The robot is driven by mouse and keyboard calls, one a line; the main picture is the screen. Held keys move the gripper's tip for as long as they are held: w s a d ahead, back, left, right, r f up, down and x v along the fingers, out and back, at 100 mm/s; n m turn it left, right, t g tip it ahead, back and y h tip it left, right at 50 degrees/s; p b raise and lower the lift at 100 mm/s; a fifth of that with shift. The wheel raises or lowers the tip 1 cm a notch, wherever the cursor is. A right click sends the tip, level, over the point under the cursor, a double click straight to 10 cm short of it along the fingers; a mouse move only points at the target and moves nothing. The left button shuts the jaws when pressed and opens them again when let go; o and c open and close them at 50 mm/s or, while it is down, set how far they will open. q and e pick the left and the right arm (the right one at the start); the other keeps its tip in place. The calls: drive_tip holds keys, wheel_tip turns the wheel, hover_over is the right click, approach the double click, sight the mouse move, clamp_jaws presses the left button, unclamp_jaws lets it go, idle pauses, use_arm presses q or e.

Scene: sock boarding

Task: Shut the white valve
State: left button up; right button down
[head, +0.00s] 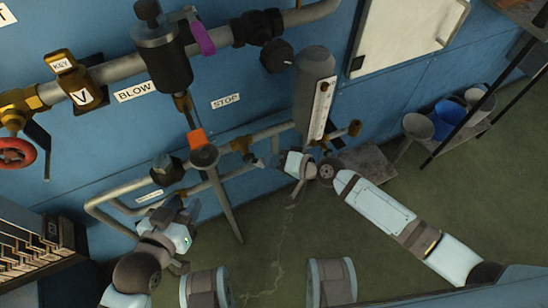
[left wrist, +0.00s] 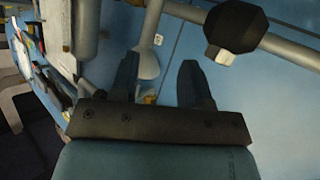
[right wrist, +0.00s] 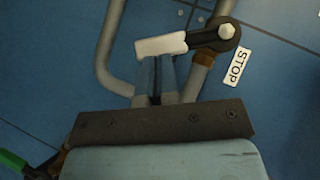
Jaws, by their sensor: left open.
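The white valve handle (right wrist: 160,45) shows in the right wrist view as a short white lever on a dark arm with a round pivot, mounted on a brass fitting next to a STOP label. I cannot pick it out clearly in the head view. My right gripper (right wrist: 156,62) has its fingers close together, with their tips at the white handle; whether they touch it is unclear. In the head view my right gripper (head: 265,160) is low by the wall pipes. My left gripper (left wrist: 160,75) is open and empty; in the head view it is at lower left (head: 185,208).
The blue wall carries pipes, a red handwheel (head: 14,152), an orange lever grip (head: 197,138) and a STOP label (head: 225,101). A grey cylinder (head: 314,85) stands near my right gripper. A shelf with buckets (head: 448,112) is at right. The middle floor is clear.

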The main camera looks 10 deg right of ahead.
use_arm(q)
drive_tip(key=w+d+r+t+h+b, duration=0.2)
drive_tip(key=d+r+t+h+b, duration=0.25)
drive_tip(key=r, duration=0.45)
wheel_tip(320, 180, down, 8)
drive_tip(key=m+g+b, duration=0.1)
drive_tip(key=g+b, duration=0.2)
drive_tip(key=b, duration=0.4)
drive_tip(key=shift+d+f+m+b, duration=0.15)
drive_tip(key=shift+f+m+b, duration=0.05)
drive_tip(key=shift+m+b, duration=0.2)
use_arm(e)
drive_tip(key=a+f+m+y, duration=0.1)
drive_tip(key=s+a+f+m+y, duration=0.1)
drive_tip(key=y, duration=0.1)
drive_tip(key=shift+a+f+m+t, duration=0.25)
drive_tip(key=shift+a+m+t, duration=0.05)
drive_tip(key=shift+m+t, duration=0.1)
use_arm(q)
drive_tip(key=shift+y, duration=0.25)
drive_tip(key=shift+w+d, duration=0.1)
use_arm(e)
drive_tip(key=shift+w, duration=0.1)
